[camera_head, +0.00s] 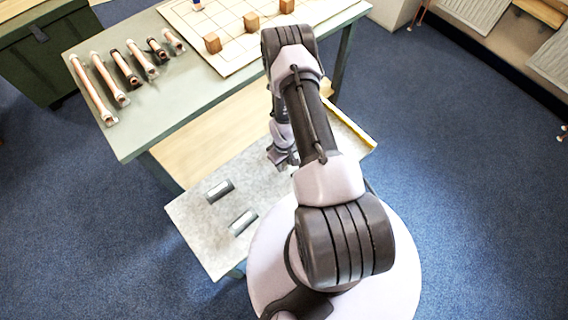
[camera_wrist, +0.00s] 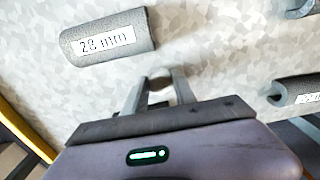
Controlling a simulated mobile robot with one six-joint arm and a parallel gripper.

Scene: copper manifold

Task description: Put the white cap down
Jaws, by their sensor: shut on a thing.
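My gripper (camera_head: 283,158) is low over the speckled grey bench top (camera_head: 190,213) in the head view. In the wrist view my gripper (camera_wrist: 162,86) has its two dark fingers close together, shut on a small pale thing between them, the white cap (camera_wrist: 158,94). Most of the cap is hidden by the fingers and the gripper body. I cannot tell whether it touches the bench top.
A grey holder marked 28 mm (camera_wrist: 108,38) lies just beyond my fingers, to the left. Two smaller grey holders (camera_head: 219,190) (camera_head: 243,221) lie on the bench. The green table (camera_head: 140,135) behind holds several copper pipes (camera_head: 92,88) and a board (camera_head: 235,40) with wooden blocks.

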